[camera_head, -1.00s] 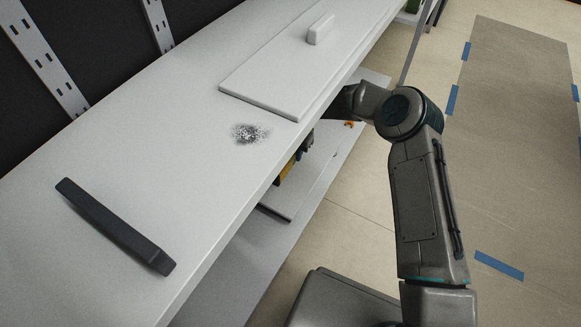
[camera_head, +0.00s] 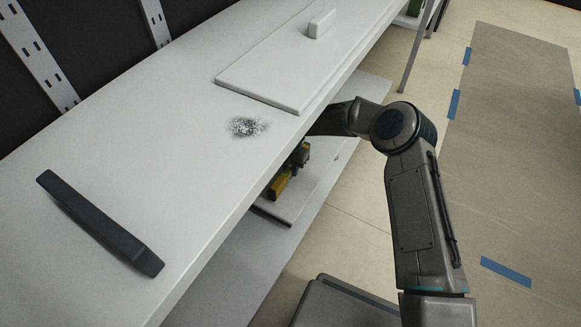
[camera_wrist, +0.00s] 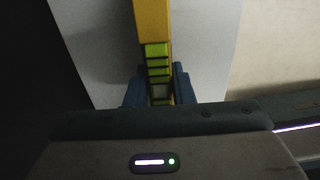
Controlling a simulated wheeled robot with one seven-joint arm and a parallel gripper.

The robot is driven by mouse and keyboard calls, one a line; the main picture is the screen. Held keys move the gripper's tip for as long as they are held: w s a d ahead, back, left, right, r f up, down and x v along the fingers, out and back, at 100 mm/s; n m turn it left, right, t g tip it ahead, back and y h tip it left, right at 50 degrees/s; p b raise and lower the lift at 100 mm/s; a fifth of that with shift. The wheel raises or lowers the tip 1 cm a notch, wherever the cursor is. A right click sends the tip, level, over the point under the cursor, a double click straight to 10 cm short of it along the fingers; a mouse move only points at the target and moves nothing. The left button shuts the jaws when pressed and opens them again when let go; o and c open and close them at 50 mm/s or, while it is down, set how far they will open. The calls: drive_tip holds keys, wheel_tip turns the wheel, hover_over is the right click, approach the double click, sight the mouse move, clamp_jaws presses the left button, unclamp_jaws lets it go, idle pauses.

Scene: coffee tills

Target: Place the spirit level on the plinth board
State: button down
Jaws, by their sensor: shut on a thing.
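The spirit level (camera_wrist: 153,25) is a yellow bar with green parts, and in the wrist view it runs up from between the blue fingers of my gripper (camera_wrist: 157,90). My gripper is shut on it. In the head view the yellow level (camera_head: 281,185) shows below the counter's front edge, over a pale board (camera_head: 295,206) on the lower shelf. I cannot tell whether it touches that board. The counter hides part of my gripper and the level. I cannot tell for sure whether this lower board is the plinth board.
The white counter (camera_head: 130,150) overhangs the lower shelf (camera_head: 245,262). On it lie a black bar (camera_head: 100,222), a dark speckled patch (camera_head: 247,127) and a white panel (camera_head: 275,75) with a small block (camera_head: 322,23). Floor is open to the right.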

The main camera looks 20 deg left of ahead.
drive_tip(key=shift+f, duration=0.3)
drive_tip(key=c, duration=1.3)
unclamp_jaws()
drive_tip(key=shift+o, duration=0.2)
wheel_tip(320, 180, up, 9)
drive_tip(key=p, duration=0.4)
drive_tip(key=shift+f, duration=0.15)
